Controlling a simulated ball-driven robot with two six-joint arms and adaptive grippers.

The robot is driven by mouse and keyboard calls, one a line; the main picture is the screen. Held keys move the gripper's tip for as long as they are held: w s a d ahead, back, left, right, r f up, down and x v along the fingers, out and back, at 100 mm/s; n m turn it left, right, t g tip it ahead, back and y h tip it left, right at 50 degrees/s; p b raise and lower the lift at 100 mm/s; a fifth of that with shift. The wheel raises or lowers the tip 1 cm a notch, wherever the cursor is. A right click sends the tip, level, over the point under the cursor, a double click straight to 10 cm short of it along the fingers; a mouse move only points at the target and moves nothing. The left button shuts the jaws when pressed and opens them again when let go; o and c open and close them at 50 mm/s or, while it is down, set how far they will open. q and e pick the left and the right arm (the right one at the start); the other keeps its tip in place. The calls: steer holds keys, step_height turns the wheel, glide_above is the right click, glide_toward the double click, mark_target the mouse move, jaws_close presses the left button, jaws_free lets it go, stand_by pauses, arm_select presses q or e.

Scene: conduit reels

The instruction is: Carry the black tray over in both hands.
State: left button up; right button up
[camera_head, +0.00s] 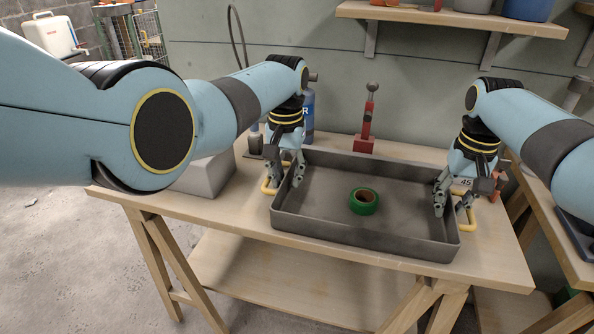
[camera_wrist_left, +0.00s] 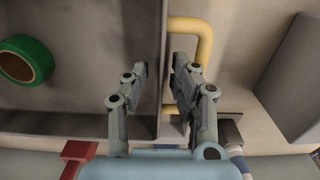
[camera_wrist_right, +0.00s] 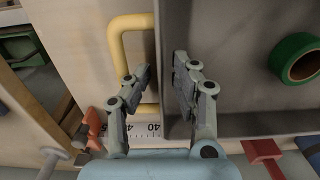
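The black tray (camera_head: 345,237) stands on the workbench, with a yellow handle at each end. The left handle (camera_head: 265,187) also shows in the left wrist view (camera_wrist_left: 208,45); the right handle (camera_head: 472,218) also shows in the right wrist view (camera_wrist_right: 116,45). My left gripper (camera_head: 290,183) is open at the tray's left wall, one finger over the inside and one on the handle side. My right gripper (camera_head: 451,205) is open at the right wall in the same way. Both show a gap between their fingers; contact with the wall cannot be told. A green tape roll (camera_head: 364,201) lies in the tray.
A red stand tool (camera_head: 366,125) is behind the tray. A blue bottle (camera_head: 308,112) and a grey box (camera_head: 205,172) are at the left. A shelf (camera_head: 450,17) hangs above. Another bench (camera_head: 555,225) is close on the right. Bare bench lies before the tray.

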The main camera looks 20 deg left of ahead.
arm_select(q)
steer(key=shift+a, duration=0.1)
step_height(320, 180, up, 8)
steer(key=shift+f, duration=0.25)
steer(key=shift+r, duration=0.15)
arm_select(e)
steer(key=shift+r, duration=0.1)
step_height(320, 180, up, 12)
stand_by(0.3)
